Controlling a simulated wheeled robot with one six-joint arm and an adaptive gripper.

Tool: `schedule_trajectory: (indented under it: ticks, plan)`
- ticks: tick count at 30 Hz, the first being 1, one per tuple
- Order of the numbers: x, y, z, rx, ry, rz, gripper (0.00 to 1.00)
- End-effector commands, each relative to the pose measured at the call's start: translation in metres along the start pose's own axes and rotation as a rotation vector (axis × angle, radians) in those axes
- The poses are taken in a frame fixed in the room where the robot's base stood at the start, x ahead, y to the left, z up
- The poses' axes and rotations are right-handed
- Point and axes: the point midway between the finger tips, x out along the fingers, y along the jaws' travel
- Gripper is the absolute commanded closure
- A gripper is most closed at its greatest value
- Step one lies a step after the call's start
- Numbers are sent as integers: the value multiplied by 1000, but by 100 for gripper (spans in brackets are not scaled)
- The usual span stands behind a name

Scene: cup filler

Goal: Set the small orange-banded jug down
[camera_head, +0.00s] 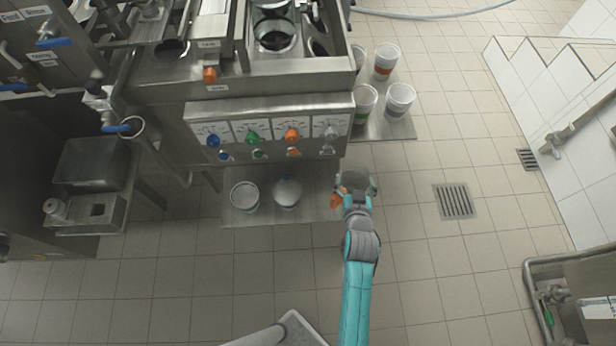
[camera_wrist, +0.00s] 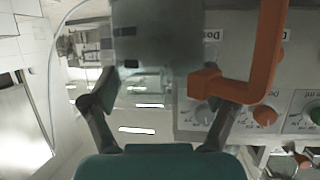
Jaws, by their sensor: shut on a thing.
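The small jug is in my gripper (camera_head: 357,192), beside the right end of the lower steel shelf (camera_head: 315,212). In the wrist view its grey, see-through-looking body (camera_wrist: 155,45) lies between the two fingers of my gripper (camera_wrist: 160,112). Its orange handle (camera_wrist: 268,60) sticks out to the right; in the head view the handle (camera_head: 338,198) points left. My gripper is shut on the jug body. I cannot make out an orange band on it, nor whether its base touches anything.
Two white-rimmed containers (camera_head: 244,196) (camera_head: 287,192) stand on the lower shelf. The filler panel (camera_head: 270,131) with coloured knobs is above and behind. Several banded cups (camera_head: 400,98) stand on a side shelf (camera_head: 400,131) at the back right. The tiled floor at right is clear around a drain (camera_head: 454,201).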

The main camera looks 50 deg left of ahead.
Motion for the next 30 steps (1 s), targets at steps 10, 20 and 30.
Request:
schedule_trajectory:
  ticks: [10, 20, 30]
  plan:
    - [11, -79, -15, -53, -1, -129, 83]
    - [30, -79, 29, -52, -1, -130, 83]
    - [44, -79, 64, -52, -2, -130, 83]
